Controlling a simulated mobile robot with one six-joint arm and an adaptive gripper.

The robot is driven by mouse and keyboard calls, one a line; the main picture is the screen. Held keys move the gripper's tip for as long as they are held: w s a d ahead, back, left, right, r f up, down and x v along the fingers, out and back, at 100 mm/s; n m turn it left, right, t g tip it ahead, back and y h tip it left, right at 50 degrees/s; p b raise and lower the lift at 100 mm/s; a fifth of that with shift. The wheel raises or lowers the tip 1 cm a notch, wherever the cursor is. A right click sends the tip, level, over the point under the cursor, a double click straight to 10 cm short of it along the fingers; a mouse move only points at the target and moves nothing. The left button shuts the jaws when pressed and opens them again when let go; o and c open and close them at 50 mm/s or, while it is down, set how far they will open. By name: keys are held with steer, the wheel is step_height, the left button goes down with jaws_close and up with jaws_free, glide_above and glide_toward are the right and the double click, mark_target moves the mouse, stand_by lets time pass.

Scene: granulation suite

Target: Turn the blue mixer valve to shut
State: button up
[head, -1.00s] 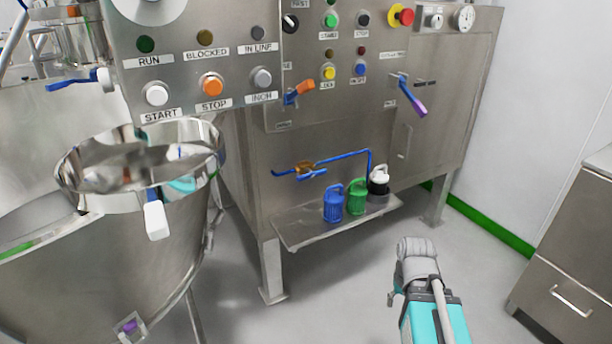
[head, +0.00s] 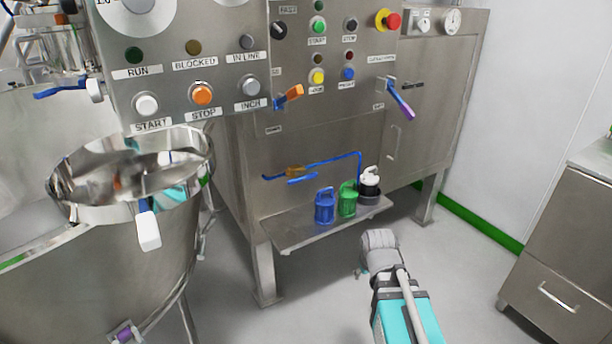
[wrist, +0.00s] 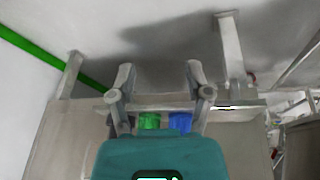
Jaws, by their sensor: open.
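Several blue-handled valves show in the head view, and I cannot tell by label which is the mixer valve. A blue lever (head: 60,91) sticks out left from a fitting on the mixer at the far left. A brass valve (head: 295,171) with a blue lever (head: 302,180) sits on a thin blue pipe on the cabinet front; the lever lies roughly along the pipe. My gripper (wrist: 160,75) is open and empty in the wrist view, its two fingers apart. My arm's end shows low in the head view, in front of the cabinet and apart from all the valves.
An orange-and-blue handle (head: 289,97) and a purple-and-blue handle (head: 401,99) are on the cabinet front. Blue (head: 325,206) and green (head: 347,200) jugs stand on a low shelf (head: 290,238). A steel bowl (head: 70,190) is at left. Grey floor lies open around my arm.

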steer(key=w+a+r+n+t+y+p, duration=0.3)
steer(key=w+a+r+n+t, duration=0.8)
steer(key=a+r, duration=0.6)
steer(key=shift+w+r+y, duration=0.15)
steer(key=shift+w+y, duration=0.55)
steer(key=shift+w, duration=0.25)
